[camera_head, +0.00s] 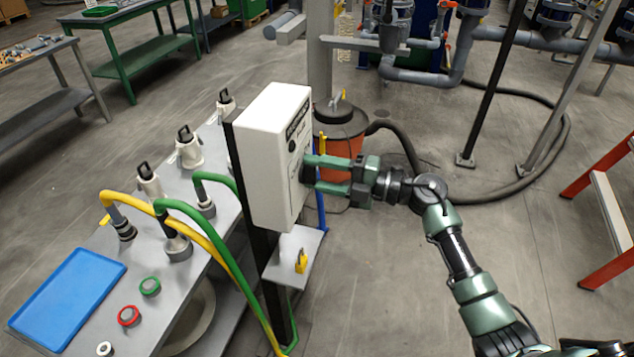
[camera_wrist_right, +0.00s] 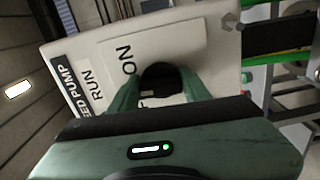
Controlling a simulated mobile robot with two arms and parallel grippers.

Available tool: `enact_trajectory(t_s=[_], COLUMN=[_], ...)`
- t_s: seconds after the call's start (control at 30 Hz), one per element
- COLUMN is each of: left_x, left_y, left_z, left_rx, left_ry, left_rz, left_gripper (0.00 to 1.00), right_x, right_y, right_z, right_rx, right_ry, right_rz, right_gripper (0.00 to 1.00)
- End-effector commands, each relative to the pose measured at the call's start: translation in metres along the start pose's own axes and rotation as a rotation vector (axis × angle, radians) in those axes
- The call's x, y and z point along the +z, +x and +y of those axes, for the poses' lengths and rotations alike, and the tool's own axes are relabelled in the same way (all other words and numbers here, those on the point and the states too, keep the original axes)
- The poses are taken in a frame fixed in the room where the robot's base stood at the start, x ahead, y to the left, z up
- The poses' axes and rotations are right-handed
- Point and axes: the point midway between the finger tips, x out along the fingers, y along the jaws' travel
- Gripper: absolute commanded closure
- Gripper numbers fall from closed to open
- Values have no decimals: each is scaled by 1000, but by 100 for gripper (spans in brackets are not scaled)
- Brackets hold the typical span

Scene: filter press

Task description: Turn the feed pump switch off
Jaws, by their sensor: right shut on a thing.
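The feed pump switch box (camera_head: 262,150) is a white upright box on a dark post in the head view. In the right wrist view its face (camera_wrist_right: 205,40) carries a plate lettered "FEED PUMP", "RUN" and "ON". My right gripper (camera_head: 309,172) reaches the box's right-hand face from the right. In the right wrist view its green fingers lie on both sides of a round black switch knob (camera_wrist_right: 160,75) and are shut on it. The fingers and palm hide part of the knob and the lettering below it. My left gripper is not in view.
A small shelf (camera_head: 285,268) with a yellow padlock (camera_head: 301,263) is under the box. Left of it, a grey bench (camera_head: 90,300) holds a blue tray (camera_head: 68,292), hose couplings and caps. An orange drum (camera_head: 340,135) stands behind the gripper.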

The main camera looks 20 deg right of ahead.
Motion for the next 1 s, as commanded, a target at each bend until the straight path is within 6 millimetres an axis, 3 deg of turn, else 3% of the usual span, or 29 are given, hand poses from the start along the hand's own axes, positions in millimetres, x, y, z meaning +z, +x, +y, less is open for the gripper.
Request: enact_trajectory(t_s=[0.03, 0.6, 1.0], left_x=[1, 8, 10], left_y=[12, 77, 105], left_z=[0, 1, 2], left_rx=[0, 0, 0], left_ry=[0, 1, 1], left_rz=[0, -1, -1], left_gripper=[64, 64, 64], right_x=[0, -1, -2], right_y=[0, 0, 0], right_z=[-8, -6, -2], right_rx=[-6, -6, -5], right_ry=[-48, -572, -800], right_rz=[3, 4, 6], right_gripper=[93, 93, 93])
